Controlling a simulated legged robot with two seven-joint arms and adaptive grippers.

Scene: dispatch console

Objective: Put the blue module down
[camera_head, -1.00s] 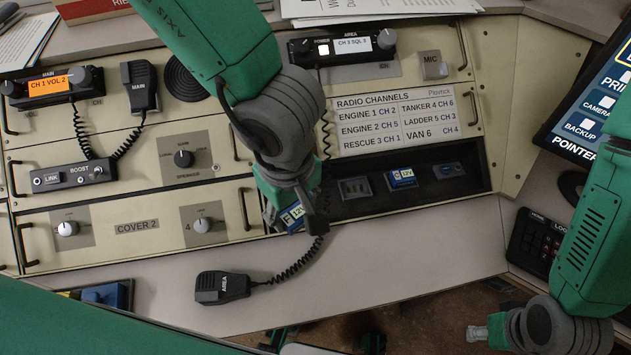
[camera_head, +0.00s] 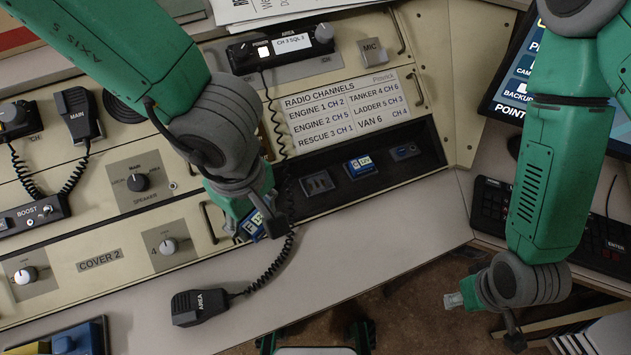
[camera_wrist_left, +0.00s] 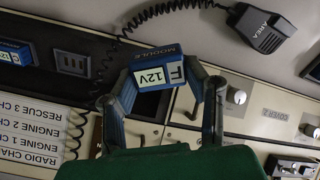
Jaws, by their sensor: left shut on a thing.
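The blue module (camera_head: 251,224), with a white "F 12V" label, is held between the fingers of my left gripper (camera_head: 264,218). It is tilted, at the left end of the dark recessed bay (camera_head: 390,178). In the left wrist view the module (camera_wrist_left: 160,76) sits crosswise between both fingers of the gripper (camera_wrist_left: 166,88). I cannot tell whether it touches the surface below. A dark slot (camera_head: 318,183) in the bay is bare, and a similar blue module (camera_head: 361,166) sits to its right. My right gripper (camera_head: 462,299) is at the lower right, away from the bay; its opening is unclear.
The AREA handset (camera_head: 200,306) lies on the grey desk ledge (camera_head: 350,232), its coiled cord (camera_head: 272,266) running up close to my left gripper. A keyboard (camera_head: 490,210) is at the right.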

